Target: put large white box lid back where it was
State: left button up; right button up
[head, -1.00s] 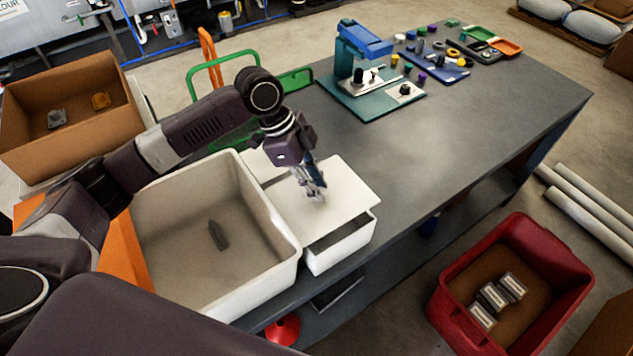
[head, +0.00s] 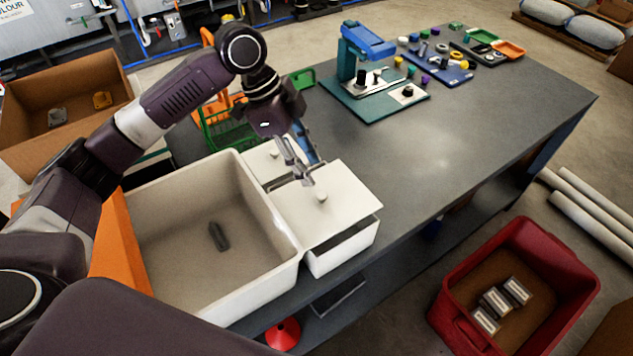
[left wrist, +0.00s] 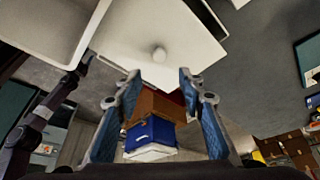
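The large white box lid (head: 345,210), a flat plate with a round knob (head: 321,197), lies on the white box (head: 345,247). It sits off the front side, leaving a dark open strip there. My left gripper (head: 306,172) is just above and behind the knob, apart from it. In the left wrist view, my left gripper (left wrist: 160,84) is open and empty, and the lid (left wrist: 125,38) with its knob (left wrist: 158,52) lies beyond the fingertips. My right gripper is not in view.
A large open white bin (head: 285,258) with a dark piece inside stands left of the box. A smaller white lid (head: 257,168) with a knob is behind. A teal fixture (head: 372,108) stands farther back. The table's middle right (head: 470,140) is clear. A red bin (head: 450,300) is lower right.

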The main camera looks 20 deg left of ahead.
pick_arm(q)
jog(key=v, duration=0.6)
jog(key=shift+f+b, duration=0.1)
jog(key=shift+b, duration=0.3)
